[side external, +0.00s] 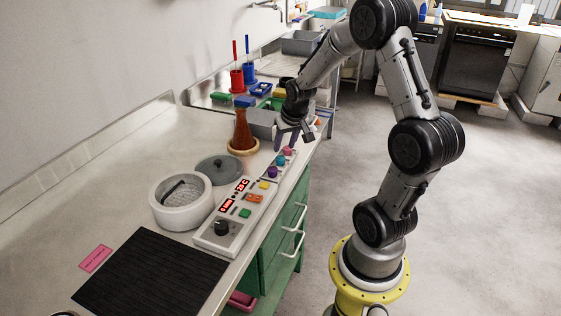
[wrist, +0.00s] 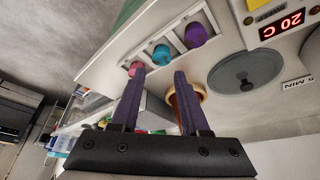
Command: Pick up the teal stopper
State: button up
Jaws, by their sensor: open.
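The teal stopper (wrist: 161,55) stands in a white rack between a pink stopper (wrist: 136,68) and a purple stopper (wrist: 196,35). In the side external view the teal stopper (side external: 281,160) is small, in the rack near the bench's front edge. My gripper (side external: 292,142) hangs above the far end of the rack. In the wrist view my gripper (wrist: 160,73) is open and empty, its two dark fingers apart. The teal stopper appears beyond and between the fingertips, apart from them. The left fingertip overlaps the pink stopper's lower edge in the picture.
A brown conical flask (side external: 242,132) stands on a cork ring beside the rack. The grey lid (side external: 219,168), white round pot (side external: 180,199) and control panel (side external: 222,235) are nearer the camera. Trays and red and blue holders stand behind. A black mat (side external: 150,275) lies in front.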

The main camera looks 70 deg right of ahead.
aim_at(281, 158)
jog(key=shift+x, duration=3.2)
jog(key=shift+a, duration=0.1)
grip_shut()
